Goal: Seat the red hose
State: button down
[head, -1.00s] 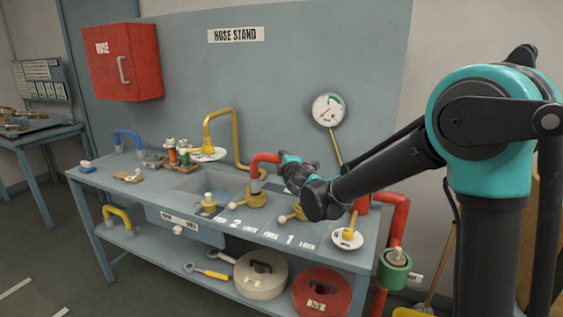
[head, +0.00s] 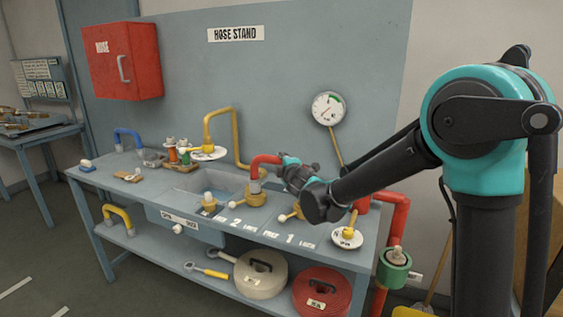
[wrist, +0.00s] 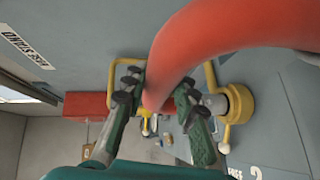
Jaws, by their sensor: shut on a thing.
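The red hose (head: 265,160) is a short bent red tube with a grey metal end. My gripper (head: 283,162) is shut on it from the right in the head view. The hose's grey end points down at a brass socket (head: 252,199) by the number 2 label; whether it is inside or just on top, I cannot tell. In the wrist view the red hose (wrist: 235,30) arches across the top and passes between the two green-and-black fingers of my gripper (wrist: 158,100). A brass fitting (wrist: 238,103) shows right of the fingers there.
A second brass fitting (head: 295,213) stands right of the hose, and a white round plate (head: 347,238) farther right. A yellow pipe (head: 235,140) rises behind. A capped brass fitting (head: 208,203) sits left. A red pipe (head: 397,225) runs down the bench's right end.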

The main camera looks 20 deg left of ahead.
jog(key=shift+f, duration=1)
jog(key=c, duration=1.1)
grip_release()
jog(key=v, duration=1.2)
jog(key=shift+d, duration=0.1)
jog(key=shift+w, duration=0.1)
